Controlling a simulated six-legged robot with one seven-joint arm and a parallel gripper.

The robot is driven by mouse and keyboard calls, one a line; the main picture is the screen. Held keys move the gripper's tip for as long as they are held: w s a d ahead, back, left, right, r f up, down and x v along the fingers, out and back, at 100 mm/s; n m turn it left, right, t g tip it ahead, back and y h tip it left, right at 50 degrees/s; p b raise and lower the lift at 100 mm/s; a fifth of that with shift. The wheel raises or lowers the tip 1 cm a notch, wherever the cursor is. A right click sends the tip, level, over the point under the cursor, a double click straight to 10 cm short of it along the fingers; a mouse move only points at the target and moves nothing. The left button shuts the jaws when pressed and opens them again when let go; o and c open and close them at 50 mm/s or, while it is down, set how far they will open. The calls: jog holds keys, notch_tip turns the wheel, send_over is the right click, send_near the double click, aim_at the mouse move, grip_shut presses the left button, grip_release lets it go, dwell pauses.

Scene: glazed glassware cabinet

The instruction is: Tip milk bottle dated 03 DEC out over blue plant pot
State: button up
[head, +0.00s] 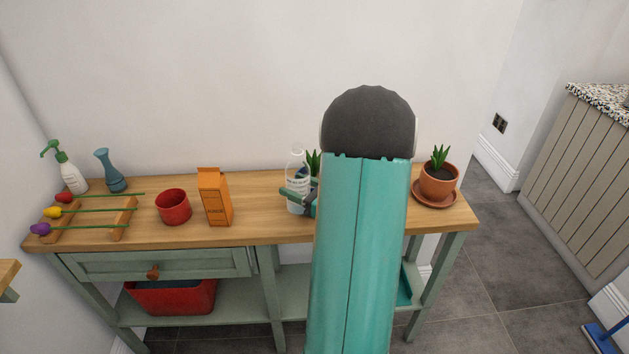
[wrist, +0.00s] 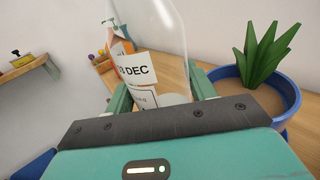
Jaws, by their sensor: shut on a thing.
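The glass milk bottle (head: 297,174) stands upright at the worktop's middle; its label reads "3 DEC" in the wrist view (wrist: 150,40), with the first character cut off. A little white shows low in the glass. My gripper (head: 297,198) is shut on the bottle, one finger on each side, also in the wrist view (wrist: 161,92). The blue plant pot (wrist: 290,98) with a spiky green plant is close to the right of the bottle in the wrist view. In the head view my arm hides the pot; only some leaves (head: 313,161) show.
On the worktop (head: 262,212) are an orange carton (head: 214,197), a red pot (head: 173,207), a blue vase (head: 109,171), a soap dispenser (head: 68,172) and a rack with coloured-ended sticks (head: 122,218). A terracotta pot (head: 438,180) with a plant stands at the right end.

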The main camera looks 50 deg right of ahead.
aim_at(293, 213)
jog(key=shift+a+f+m, duration=0.25)
jog(key=shift+f+m, duration=0.4)
jog(key=shift+m, duration=0.35)
notch_tip(293, 213, down, 3)
jog(key=shift+a+f+m, duration=0.15)
jog(key=shift+f+m, duration=0.05)
jog(key=shift+m, duration=0.7)
jog(key=shift+r+m, duration=0.3)
jog(key=shift+r, duration=0.05)
jog(key=shift+s+r+m, duration=0.1)
jog(key=shift+r+m, duration=0.75)
jog(key=shift+m, duration=0.35)
jog(key=a+m, duration=0.2)
jog(key=m, duration=0.1)
jog(key=shift+s+m+g+y, duration=0.1)
jog(key=shift+m+g+y, duration=0.2)
jog(key=shift+s+a+r+m+y, duration=0.15)
jog(key=shift+r+m, duration=0.25)
jog(key=shift+m, duration=0.65)
jog(key=shift+w+a+r+m+y, duration=0.1)
jog(key=shift+a+r+m, duration=0.25)
jog(key=shift+m, duration=0.65)
jog(key=shift+s+a+r+m+y, duration=0.1)
jog(key=shift+r+m, duration=0.4)
jog(key=shift+m, duration=0.55)
jog(key=shift+d+r+m, duration=0.1)
jog(key=shift+r+m, duration=0.7)
jog(key=shift+r, duration=0.1)
